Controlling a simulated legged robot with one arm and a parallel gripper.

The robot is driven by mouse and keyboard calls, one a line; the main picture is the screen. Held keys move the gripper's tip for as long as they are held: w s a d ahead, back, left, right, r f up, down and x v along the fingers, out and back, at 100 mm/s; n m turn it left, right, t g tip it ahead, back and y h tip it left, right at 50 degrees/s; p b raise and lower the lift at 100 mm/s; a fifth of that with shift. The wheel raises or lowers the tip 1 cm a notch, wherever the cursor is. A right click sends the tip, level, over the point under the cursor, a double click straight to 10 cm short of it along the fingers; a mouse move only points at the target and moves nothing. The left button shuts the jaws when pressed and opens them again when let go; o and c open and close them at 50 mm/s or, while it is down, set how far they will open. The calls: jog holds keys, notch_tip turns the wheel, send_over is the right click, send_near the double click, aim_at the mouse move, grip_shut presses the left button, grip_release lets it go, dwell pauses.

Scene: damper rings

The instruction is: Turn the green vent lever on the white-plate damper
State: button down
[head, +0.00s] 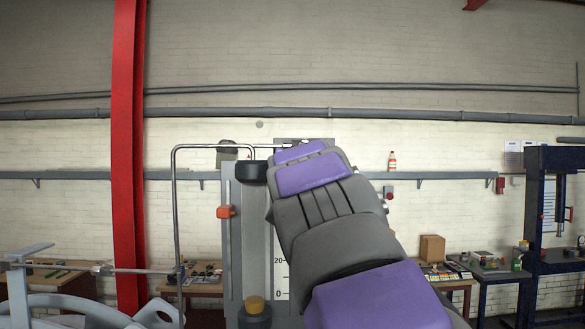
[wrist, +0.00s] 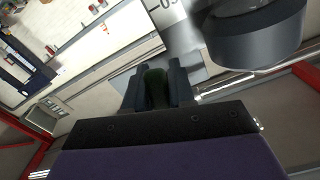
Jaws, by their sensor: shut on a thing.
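In the wrist view my gripper (wrist: 157,92) is shut on a dark green piece (wrist: 156,86), which looks like the green vent lever. Only a short part of the lever shows between the two fingers. A pale plate with dark digits (wrist: 166,14) is just beyond it. In the head view my purple and grey arm reaches up to the grey damper panel (head: 236,255) and hides my gripper and the lever. A white scale plate (head: 281,270) with 0 and 20 on it shows beside my arm.
A dark round housing (wrist: 255,38) is close at the gripper's upper right. Workbenches line the wall.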

jog(key=shift+d+n+p, duration=0.15)
jog(key=shift+d+n, duration=0.2)
jog(key=shift+n, duration=0.5)
jog(key=shift+d+n+p, duration=0.15)
jog(key=shift+d+n, duration=0.2)
jog(key=shift+n, duration=0.5)
jog(key=c, duration=1.1)
grip_release()
jog(key=shift+s, duration=0.1)
jog(key=shift+o, duration=0.3)
jog(key=shift+f, duration=0.1)
